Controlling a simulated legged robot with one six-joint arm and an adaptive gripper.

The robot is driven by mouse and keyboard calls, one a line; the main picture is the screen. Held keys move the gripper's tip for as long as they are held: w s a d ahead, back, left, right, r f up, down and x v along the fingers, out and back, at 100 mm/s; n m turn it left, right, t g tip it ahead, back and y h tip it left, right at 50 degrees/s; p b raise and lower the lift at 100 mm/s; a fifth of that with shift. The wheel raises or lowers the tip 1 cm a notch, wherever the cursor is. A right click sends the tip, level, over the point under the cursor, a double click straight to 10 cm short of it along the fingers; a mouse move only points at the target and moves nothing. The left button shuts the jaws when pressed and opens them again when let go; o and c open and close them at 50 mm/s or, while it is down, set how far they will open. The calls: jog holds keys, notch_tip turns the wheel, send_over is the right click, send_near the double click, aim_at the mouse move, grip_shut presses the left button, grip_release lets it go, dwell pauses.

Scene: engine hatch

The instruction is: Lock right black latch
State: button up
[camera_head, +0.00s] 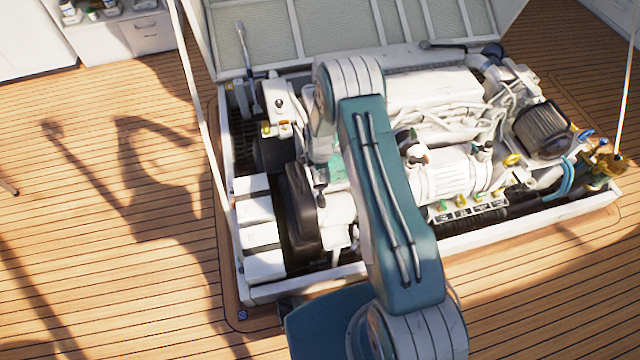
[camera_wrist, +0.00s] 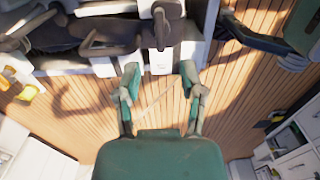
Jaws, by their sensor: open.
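My gripper (camera_wrist: 160,78) shows in the wrist view with its two teal and grey fingers spread apart. Nothing shows between the fingertips, only deck planks and the white hatch edge beyond. A dark, rounded, lever-like part (camera_wrist: 167,14) stands at the top of the wrist view, past the fingertips and apart from them. I cannot tell whether it is the right black latch. In the head view a long black handle (camera_head: 445,45) lies at the engine's far edge, by the raised hatch lid (camera_head: 330,35). My teal arm crosses the middle of that view, and the gripper is not clearly visible there.
The open hatch frame (camera_head: 420,258) surrounds a white engine (camera_head: 435,90) with hoses and colored valves. White boxes (camera_head: 262,235) stand in its near left corner. A pale pole slants along the left edge. The wooden deck (camera_head: 90,270) on the left is clear. Cabinets (camera_head: 145,35) stand behind.

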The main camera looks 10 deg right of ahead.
aim_at(320, 185)
notch_tip(320, 185, down, 8)
jog(key=shift+r, duration=0.25)
grip_shut()
